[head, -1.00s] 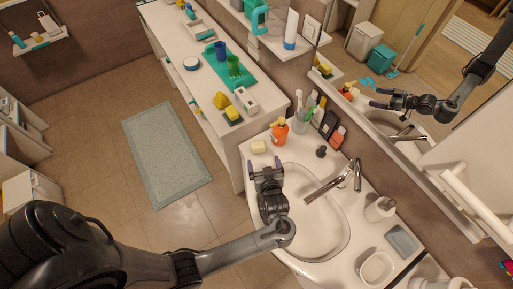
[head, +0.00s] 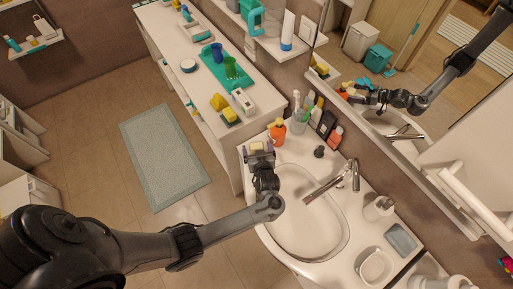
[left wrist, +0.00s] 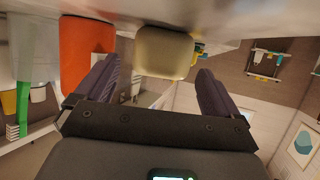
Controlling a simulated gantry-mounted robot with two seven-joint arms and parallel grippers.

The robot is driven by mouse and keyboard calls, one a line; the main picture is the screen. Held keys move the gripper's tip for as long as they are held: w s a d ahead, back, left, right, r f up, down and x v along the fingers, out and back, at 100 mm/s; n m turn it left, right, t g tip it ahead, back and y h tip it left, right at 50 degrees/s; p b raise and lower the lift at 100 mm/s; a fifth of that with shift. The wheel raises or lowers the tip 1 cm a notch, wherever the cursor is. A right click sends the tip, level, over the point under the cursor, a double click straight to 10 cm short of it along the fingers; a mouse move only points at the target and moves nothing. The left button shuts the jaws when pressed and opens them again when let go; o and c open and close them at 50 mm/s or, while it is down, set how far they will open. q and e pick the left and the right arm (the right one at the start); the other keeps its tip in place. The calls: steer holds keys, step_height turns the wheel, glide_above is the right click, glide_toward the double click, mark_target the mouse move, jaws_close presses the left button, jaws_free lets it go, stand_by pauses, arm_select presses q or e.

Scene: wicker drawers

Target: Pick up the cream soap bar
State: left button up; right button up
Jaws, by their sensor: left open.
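The cream soap bar (head: 257,147) lies on the white sink counter at its back left corner, beside an orange bottle (head: 277,131). My left gripper (head: 259,154) is open at the soap, with its fingers on either side in the head view. In the left wrist view, which looks upside down, the soap (left wrist: 165,52) shows ahead between the two open fingers of the left gripper (left wrist: 158,82). No finger visibly presses on it. The orange bottle (left wrist: 86,45) stands close to one finger there. My right gripper is not seen.
A cup with toothbrushes (head: 297,122) and several bottles stand along the wall. The basin (head: 310,225) and faucet (head: 345,178) lie to the right. A white cabinet (head: 215,115) with a teal tray (head: 224,72) stands behind. The counter's left edge is close to the soap.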

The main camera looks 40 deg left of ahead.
arm_select(q)
steer(key=shift+c, duration=0.3)
steer(key=c, duration=1.1)
steer(key=shift+r, duration=0.15)
